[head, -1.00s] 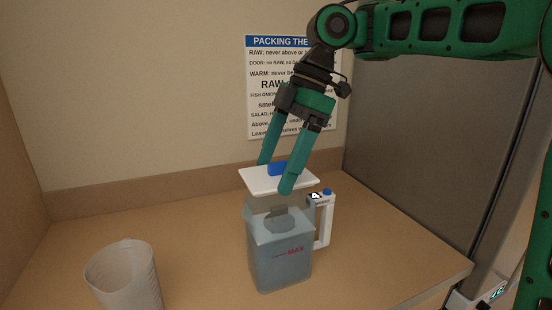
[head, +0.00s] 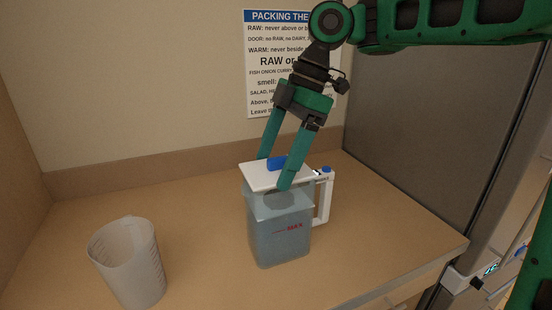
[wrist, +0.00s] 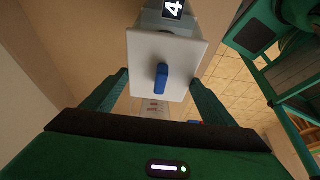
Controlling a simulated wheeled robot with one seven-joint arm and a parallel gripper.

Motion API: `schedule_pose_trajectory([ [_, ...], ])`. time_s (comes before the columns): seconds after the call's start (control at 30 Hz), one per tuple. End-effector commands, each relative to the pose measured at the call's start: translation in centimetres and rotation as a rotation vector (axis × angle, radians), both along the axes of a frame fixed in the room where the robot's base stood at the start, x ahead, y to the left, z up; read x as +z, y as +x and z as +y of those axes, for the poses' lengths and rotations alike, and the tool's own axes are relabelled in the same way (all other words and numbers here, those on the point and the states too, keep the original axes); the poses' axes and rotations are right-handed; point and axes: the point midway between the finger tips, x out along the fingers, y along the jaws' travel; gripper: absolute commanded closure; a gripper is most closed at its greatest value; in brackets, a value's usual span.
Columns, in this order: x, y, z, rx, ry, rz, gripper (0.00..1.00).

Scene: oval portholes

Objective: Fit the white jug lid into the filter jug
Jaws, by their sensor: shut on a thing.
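The white jug lid (head: 262,178) is a flat square plate with a blue grip (head: 277,164) on top. My gripper (head: 273,172) has its fingers on either side of the blue grip and is shut on the lid. The filter jug (head: 280,235) is clear blue-grey with red MAX lettering and a white handle on its right. The lid is over the jug's mouth, slightly tilted in the head view; I cannot tell whether it touches the rim. In the wrist view the lid (wrist: 172,50) hides most of the jug.
A translucent measuring cup (head: 127,262) stands on the counter at the front left. A printed sign (head: 290,60) hangs on the back wall. A tall grey panel (head: 430,120) borders the counter on the right.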

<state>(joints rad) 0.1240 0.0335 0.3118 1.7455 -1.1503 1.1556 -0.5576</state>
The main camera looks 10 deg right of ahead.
Motion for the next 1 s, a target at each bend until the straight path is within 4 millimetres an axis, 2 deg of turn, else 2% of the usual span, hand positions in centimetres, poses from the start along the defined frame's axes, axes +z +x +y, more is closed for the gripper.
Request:
schedule_pose_trajectory([
  [1.0, -0.42, -0.05, -0.24, -0.001, 0.000, -0.001, 0.43],
])
